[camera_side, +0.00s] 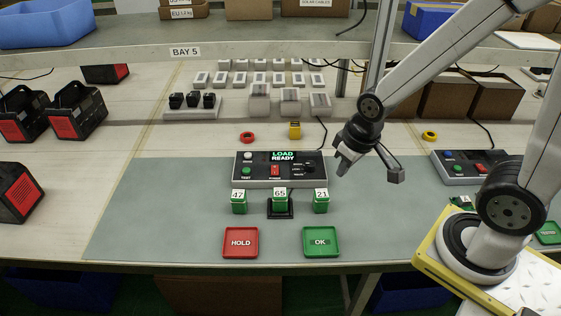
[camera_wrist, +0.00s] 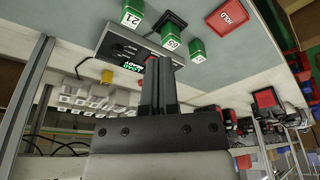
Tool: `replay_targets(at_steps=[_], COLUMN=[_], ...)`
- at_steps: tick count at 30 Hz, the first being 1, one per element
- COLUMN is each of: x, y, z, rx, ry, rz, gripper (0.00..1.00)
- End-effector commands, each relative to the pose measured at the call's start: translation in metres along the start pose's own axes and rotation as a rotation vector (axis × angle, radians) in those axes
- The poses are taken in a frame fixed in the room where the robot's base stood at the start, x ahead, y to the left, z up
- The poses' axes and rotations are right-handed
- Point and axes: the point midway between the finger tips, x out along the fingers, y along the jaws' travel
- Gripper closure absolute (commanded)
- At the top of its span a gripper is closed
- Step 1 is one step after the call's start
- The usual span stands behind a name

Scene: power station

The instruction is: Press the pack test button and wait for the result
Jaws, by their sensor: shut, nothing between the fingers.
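The tester panel (camera_side: 262,181) sits on the grey-green mat, its display (camera_side: 283,156) reading LOAD READY. A green button (camera_side: 246,170) labelled TEST is at its left side, with a red switch (camera_side: 275,170) to the right of it. Green pack 65 (camera_side: 280,200) stands in a black cradle in front of the panel. Pack 47 (camera_side: 238,203) and pack 21 (camera_side: 320,203) stand on either side. My gripper (camera_side: 342,168) is shut and empty, above and right of the panel. In the wrist view its fingers (camera_wrist: 158,70) hide part of the panel.
A red HOLD tray (camera_side: 240,243) and a green OK tray (camera_side: 321,242) lie at the front of the mat. A second panel (camera_side: 470,166) stands at the right. Black-and-red units (camera_side: 75,112) sit at the left. White boxes (camera_side: 260,99) stand behind the panel.

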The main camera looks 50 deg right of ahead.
Motion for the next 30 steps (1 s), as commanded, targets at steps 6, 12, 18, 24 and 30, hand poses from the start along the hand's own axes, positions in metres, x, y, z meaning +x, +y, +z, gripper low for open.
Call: replay_targets(at_steps=[6, 12, 18, 24, 30], x=[0.0, 0.0, 0.001, 0.005, 0.016], y=[0.0, 0.0, 0.0, -0.001, -0.003], z=[0.0, 0.0, -0.003, -0.019, -0.053], rx=[0.0, 0.0, -0.005, -0.036, -0.107], ry=[0.0, 0.0, 0.004, 0.027, 0.08], rz=[0.0, 0.0, -0.001, -0.004, -0.006], gripper=[1.0, 1.0, 1.0, 1.0, 1.0])
